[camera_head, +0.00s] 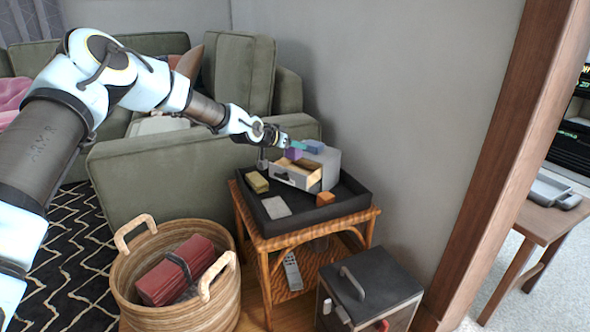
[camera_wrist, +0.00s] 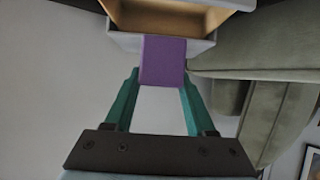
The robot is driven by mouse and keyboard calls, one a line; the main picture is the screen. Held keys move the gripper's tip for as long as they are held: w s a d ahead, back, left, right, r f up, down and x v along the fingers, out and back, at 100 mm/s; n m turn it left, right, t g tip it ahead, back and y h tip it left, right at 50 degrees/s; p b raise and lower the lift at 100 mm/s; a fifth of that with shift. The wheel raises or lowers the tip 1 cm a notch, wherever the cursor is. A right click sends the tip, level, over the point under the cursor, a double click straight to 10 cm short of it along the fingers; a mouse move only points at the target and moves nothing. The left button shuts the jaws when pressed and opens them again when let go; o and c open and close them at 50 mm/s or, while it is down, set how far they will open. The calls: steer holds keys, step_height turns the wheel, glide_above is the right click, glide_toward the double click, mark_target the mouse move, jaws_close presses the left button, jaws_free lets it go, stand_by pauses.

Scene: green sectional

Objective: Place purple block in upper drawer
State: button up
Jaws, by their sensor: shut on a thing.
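The purple block (camera_head: 293,154) is held at the tip of my gripper (camera_head: 297,147) in the head view. In the wrist view the purple block (camera_wrist: 163,60) sits between the two green fingers of my gripper (camera_wrist: 162,85). The open upper drawer (camera_head: 297,173) of a small grey and white drawer unit (camera_head: 325,162) sticks out towards the left. The block is at the drawer, seemingly just above it; the exact gap cannot be told. In the wrist view the drawer's wooden inside (camera_wrist: 175,18) shows beyond the block.
The unit stands in a black tray (camera_head: 283,228) on a wicker table (camera_head: 375,214). A yellow-green block (camera_head: 257,181), a grey flat piece (camera_head: 276,207), an orange block (camera_head: 325,198) and a blue block (camera_head: 313,146) are around or on the unit. A basket (camera_head: 180,312) stands at the front left.

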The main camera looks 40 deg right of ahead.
step_height(320, 180, down, 7)
steer(key=shift+f, duration=0.15)
steer(key=shift+f+b, duration=0.1)
steer(key=shift+b, duration=0.2)
steer(key=o, duration=1.3)
steer(key=shift+o, duration=0.2)
steer(key=shift+r, duration=0.2)
steer(key=p+v, duration=0.1)
steer(key=v, duration=1.1)
steer(key=shift+f, duration=0.15)
